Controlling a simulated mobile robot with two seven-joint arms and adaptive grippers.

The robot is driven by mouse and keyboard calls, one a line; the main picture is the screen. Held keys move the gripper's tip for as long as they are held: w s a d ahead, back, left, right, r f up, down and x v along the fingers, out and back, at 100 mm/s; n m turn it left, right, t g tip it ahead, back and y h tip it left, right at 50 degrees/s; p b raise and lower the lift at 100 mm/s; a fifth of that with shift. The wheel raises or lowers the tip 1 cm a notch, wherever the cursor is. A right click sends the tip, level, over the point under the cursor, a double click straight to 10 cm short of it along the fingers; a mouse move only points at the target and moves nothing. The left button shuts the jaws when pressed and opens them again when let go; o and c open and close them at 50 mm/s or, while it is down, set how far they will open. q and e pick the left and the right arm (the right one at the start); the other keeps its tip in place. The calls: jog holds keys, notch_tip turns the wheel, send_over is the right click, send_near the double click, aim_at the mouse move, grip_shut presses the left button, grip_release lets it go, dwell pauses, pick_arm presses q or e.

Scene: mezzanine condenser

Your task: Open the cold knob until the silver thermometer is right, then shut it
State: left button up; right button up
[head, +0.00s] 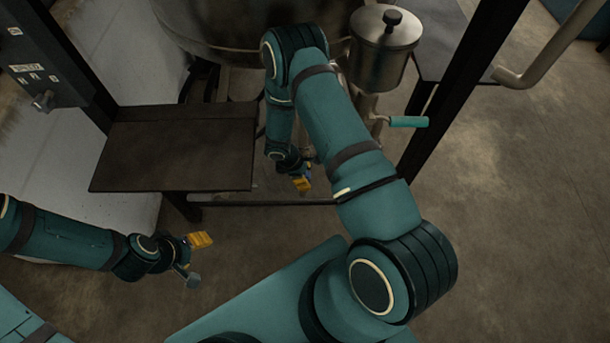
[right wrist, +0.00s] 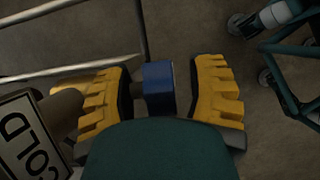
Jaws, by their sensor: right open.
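The cold knob (right wrist: 158,86) is blue and shows in the right wrist view between the two yellow fingers of my right gripper. Those fingers are open, with a visible gap on the knob's right side; contact on its left is hard to tell. A tilted sign reading COLD (right wrist: 27,138) is at the left of that view. In the head view my right gripper (head: 303,182) is beyond the dark shelf's right edge, partly hidden by my arm. My left gripper (head: 196,258) hangs low at left, away from the knob; its jaw opening is unclear. I cannot make out the silver thermometer.
A dark flat shelf (head: 178,152) stands left of my right arm. A large metal vessel (head: 225,28) is behind it. A lidded steel pot (head: 382,55) and a teal-handled lever (head: 408,122) are at right, near a dark post (head: 462,88). The floor at right is clear.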

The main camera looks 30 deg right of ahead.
notch_tip(320, 180, up, 10)
dwell(0.5)
jog(key=shift+w, duration=0.1)
dwell(1.2)
